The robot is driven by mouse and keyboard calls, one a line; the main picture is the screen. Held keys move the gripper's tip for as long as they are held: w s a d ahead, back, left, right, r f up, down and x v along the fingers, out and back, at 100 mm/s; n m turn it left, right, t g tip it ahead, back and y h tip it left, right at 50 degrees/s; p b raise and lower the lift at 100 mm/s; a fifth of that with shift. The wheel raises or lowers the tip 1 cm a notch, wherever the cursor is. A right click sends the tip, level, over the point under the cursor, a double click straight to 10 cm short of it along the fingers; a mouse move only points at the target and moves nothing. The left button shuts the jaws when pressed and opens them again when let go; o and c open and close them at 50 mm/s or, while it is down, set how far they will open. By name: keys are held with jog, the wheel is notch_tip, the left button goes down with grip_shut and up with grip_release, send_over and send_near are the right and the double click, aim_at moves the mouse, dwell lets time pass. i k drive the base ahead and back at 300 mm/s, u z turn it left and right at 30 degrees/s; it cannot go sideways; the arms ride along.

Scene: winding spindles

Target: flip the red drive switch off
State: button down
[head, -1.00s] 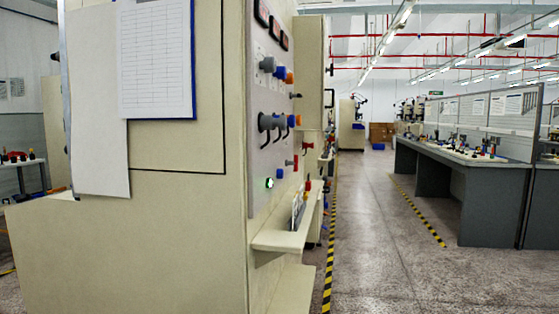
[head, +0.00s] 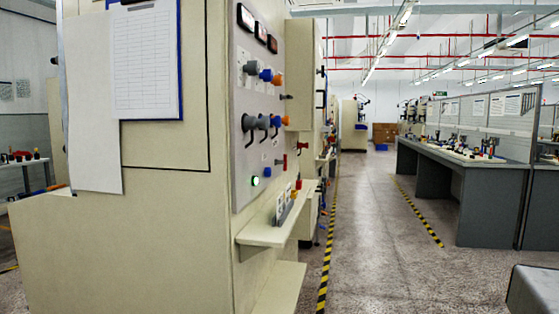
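The control panel (head: 262,120) is on the right side of a large beige cabinet, seen at a steep angle in the head view. Low on it, right of a lit green lamp (head: 255,181), is a small red part (head: 283,161), which may be the red drive switch. A second red handle (head: 303,146) shows a little farther right. Both are too small to tell their position. My gripper is not in view.
A beige shelf (head: 262,236) sticks out below the panel, with small coloured items on it. A yellow-black floor stripe (head: 327,250) runs beside the cabinet. The aisle (head: 375,230) is clear. Grey workbenches (head: 470,165) stand on the right.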

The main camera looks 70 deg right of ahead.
aim_at(285, 163)
jog(key=u, duration=0.1)
jog(key=k, duration=1.75)
jog(key=z, duration=0.95)
jog(key=i, duration=1.05)
jog(key=u, duration=0.15)
